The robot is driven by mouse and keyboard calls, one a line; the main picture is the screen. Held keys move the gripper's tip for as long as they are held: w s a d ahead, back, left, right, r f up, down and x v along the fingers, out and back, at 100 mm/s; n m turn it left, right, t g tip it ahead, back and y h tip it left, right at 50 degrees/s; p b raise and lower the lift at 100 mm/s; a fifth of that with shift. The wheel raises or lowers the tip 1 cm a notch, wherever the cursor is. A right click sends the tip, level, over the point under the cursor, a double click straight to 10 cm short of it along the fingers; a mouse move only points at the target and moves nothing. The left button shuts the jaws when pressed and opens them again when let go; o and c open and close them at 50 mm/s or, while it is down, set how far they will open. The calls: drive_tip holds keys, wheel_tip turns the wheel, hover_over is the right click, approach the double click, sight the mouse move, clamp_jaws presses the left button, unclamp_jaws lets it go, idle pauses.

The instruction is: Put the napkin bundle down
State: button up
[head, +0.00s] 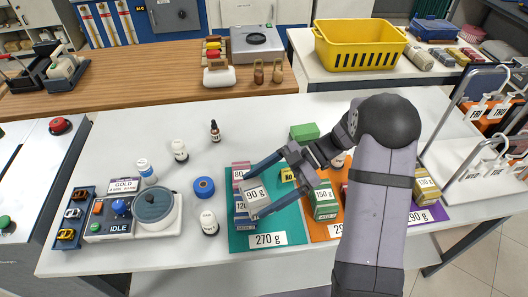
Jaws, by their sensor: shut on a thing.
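My gripper (257,186) reaches in from the right over the teal mat (285,240), which is labelled 270 g. Its fingers are shut on a small pale bundle labelled 90 g (256,196), which I take to be the napkin bundle. A pink block marked 80 (239,172) and a blue block marked 120 (241,215) are on the left part of the teal mat, close beside the bundle and partly hidden. I cannot tell whether the bundle touches the mat or hangs just above it.
An orange mat (315,231) with a green 150 g block (325,200) lies to the right, partly behind my arm. A purple mat (433,213) lies farther right. A blue roll (204,187), bottles (209,222) and a scale-like device (155,207) stand to the left.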

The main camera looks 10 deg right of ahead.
drive_tip(key=w+a+r+m+t+b, duration=0.1)
drive_tip(key=w+a+r+m+t, duration=0.1)
drive_tip(key=w+a, duration=0.3)
drive_tip(key=w+a+r+m+t+b, duration=0.2)
drive_tip(key=w+a+m+t, duration=0.1)
drive_tip(key=w, duration=0.6)
drive_tip(key=shift+a, duration=0.9)
drive_tip(key=w+d+m+t, duration=0.1)
drive_tip(key=w+m+t, duration=0.1)
drive_tip(key=w, duration=0.1)
drive_tip(key=w+d+r+m+t+h, duration=0.1)
drive_tip(key=w+d+m+t, duration=0.1)
drive_tip(key=w, duration=0.1)
drive_tip(key=w+d+m+t+h, duration=0.1)
drive_tip(key=w+d+t, duration=0.1)
drive_tip(key=w, duration=0.1)
drive_tip(key=shift+d+r+m, duration=0.2)
drive_tip(key=shift+r+m, duration=0.15)
drive_tip(key=shift+m, duration=0.05)
drive_tip(key=shift+c, duration=0.2)
drive_tip(key=w+d+f+m+t+h, duration=0.3)
drive_tip(key=w+d+m+h, duration=0.1)
drive_tip(key=d, duration=0.4)
drive_tip(key=shift+d+f+m+h, duration=0.2)
drive_tip(key=shift+d+m+h, duration=0.15)
drive_tip(key=shift+m+h, duration=0.4)
drive_tip(key=shift+f+b, duration=1.3)
drive_tip(key=shift+f, duration=3.65)
drive_tip(key=shift+f, duration=0.1)
